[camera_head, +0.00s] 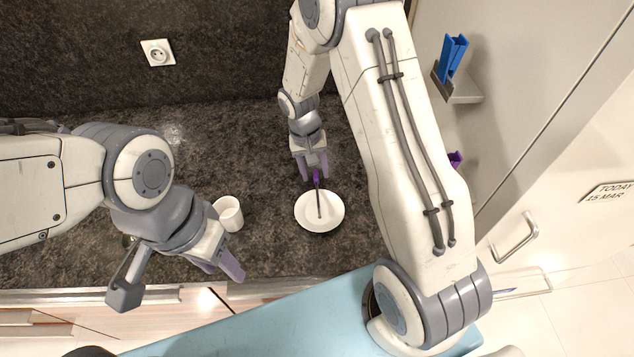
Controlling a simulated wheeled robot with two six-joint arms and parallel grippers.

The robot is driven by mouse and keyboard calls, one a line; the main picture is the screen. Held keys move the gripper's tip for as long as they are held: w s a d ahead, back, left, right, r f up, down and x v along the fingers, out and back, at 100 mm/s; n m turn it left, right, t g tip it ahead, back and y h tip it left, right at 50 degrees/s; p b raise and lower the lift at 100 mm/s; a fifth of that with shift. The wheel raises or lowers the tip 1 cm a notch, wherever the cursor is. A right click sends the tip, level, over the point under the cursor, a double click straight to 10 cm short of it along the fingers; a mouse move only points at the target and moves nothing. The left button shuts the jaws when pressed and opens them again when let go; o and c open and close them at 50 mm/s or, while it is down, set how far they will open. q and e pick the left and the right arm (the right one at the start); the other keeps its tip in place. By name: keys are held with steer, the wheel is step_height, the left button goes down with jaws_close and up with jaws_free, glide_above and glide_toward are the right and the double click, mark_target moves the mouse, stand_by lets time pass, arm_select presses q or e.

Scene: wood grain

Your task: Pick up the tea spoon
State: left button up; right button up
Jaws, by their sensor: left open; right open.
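A dark tea spoon (319,203) with a purple handle end lies across a white saucer (333,221) on the dark stone counter. Its handle points away, toward the back wall. My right gripper (314,176) is open, with its purple fingers at the handle end of the spoon. I cannot tell whether the fingers touch the handle. My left gripper (221,272) is open and empty near the counter's front edge, left of the saucer and apart from it.
A white cup (229,213) stands left of the saucer, close to my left gripper. A tall grey panel with a small shelf holding a blue item (453,52) bounds the right side. A wall socket (158,52) is at the back. The counter between cup and back wall is clear.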

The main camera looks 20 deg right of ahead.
step_height(320, 180, down, 2)
steer(key=shift+d, duration=0.15)
steer(key=shift+c, duration=0.3)
jaws_close()
steer(key=shift+r, duration=0.1)
